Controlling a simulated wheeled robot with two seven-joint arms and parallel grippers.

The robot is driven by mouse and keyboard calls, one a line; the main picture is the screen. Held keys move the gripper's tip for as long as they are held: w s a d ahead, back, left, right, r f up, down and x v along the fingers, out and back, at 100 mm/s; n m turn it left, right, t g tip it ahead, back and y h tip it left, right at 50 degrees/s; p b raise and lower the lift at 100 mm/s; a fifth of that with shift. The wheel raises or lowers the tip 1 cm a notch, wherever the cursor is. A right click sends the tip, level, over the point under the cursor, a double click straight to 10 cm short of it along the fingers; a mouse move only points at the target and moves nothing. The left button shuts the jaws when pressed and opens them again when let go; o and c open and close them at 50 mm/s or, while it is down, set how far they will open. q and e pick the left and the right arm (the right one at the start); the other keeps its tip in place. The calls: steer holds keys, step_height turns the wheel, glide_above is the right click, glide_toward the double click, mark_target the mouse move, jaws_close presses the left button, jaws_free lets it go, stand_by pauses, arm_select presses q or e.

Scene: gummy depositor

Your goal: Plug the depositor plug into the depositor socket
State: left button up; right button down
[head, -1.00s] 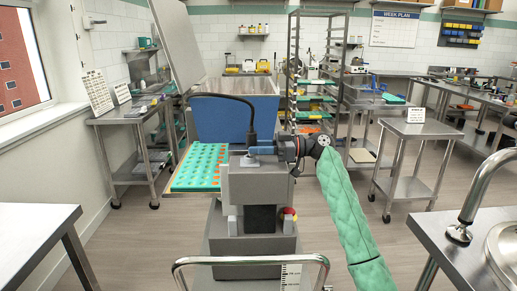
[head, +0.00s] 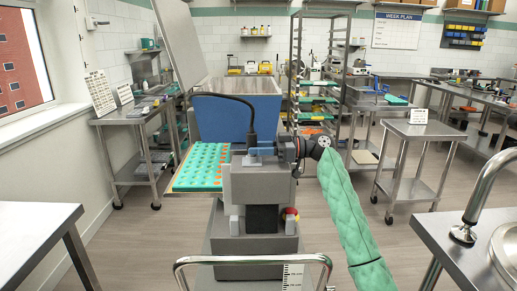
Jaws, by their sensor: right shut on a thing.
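The black depositor plug (head: 251,138) hangs upright at the end of a black cable (head: 247,105) that arches over from the blue-fronted depositor hopper (head: 235,118). My right gripper (head: 258,150) comes in from the right and is shut on the plug, just above the top of the grey machine housing (head: 258,183). The depositor socket cannot be made out clearly; the area under the plug is small and partly covered by the gripper. I cannot tell whether the plug touches the housing top. My left gripper is not in view.
A teal tray with orange spots (head: 198,180) lies left of the housing. A push-handle rail (head: 250,259) is in front. Steel tables stand left and right, a small steel cart (head: 420,131) at right, and a tall rack (head: 311,80) behind. Open floor lies on both sides.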

steer(key=shift+f+b, duration=0.55)
steer(key=shift+f, duration=0.25)
steer(key=shift+r, duration=0.1)
steer(key=c, duration=1)
jaws_free()
